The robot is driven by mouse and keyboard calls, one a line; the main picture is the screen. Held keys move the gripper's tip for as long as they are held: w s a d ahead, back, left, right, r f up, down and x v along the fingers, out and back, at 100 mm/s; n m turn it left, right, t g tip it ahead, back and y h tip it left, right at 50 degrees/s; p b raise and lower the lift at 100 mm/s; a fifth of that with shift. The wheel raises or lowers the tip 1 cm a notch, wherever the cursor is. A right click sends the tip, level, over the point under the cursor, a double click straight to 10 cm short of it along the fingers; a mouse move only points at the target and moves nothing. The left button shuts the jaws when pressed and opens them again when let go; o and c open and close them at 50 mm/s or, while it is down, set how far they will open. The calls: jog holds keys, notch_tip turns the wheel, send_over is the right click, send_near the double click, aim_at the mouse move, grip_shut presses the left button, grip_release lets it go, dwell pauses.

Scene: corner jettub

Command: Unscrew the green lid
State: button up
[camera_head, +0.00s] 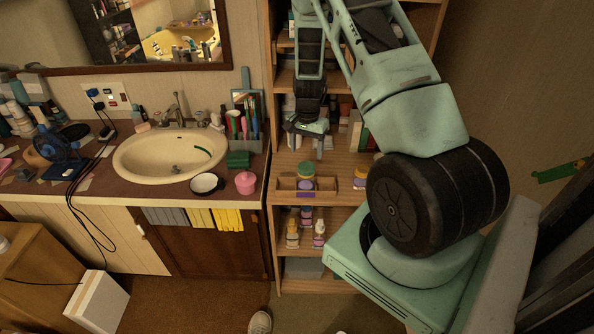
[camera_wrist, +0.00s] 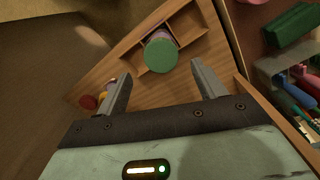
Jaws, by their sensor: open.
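The green lid (camera_head: 306,168) sits on top of a jar with a purple label (camera_head: 306,184), which stands upright in a small wooden tray (camera_head: 326,184) on a shelf. In the wrist view the round green lid (camera_wrist: 161,56) shows from above, with a bit of the jar behind it. My gripper (camera_head: 306,153) is above and behind the lid in the head view. In the wrist view my gripper (camera_wrist: 164,82) is open and empty, its two fingers apart on either side below the lid, not touching it.
The wooden shelf unit (camera_head: 272,120) has side panels and a shelf above, close around my arm. Bottles (camera_head: 293,234) stand on the shelf below. At left are a sink (camera_head: 170,155), a pink jar (camera_head: 246,182) and a cup of toothbrushes (camera_head: 245,130).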

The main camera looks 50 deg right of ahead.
aim_at(306, 166)
jog(key=shift+w+d+m, duration=0.1)
jog(key=shift+d+m, duration=0.15)
jog(key=shift+m, duration=0.55)
jog(key=shift+f+b, duration=2.45)
jog(key=shift+f, duration=1)
jog(key=c, duration=0.8)
jog(key=shift+c, duration=0.6)
jog(key=n+b, duration=0.1)
jog(key=n, duration=0.2)
jog(key=shift+n, duration=0.4)
jog(key=shift+r+n, duration=0.15)
jog(key=shift+n, duration=1.05)
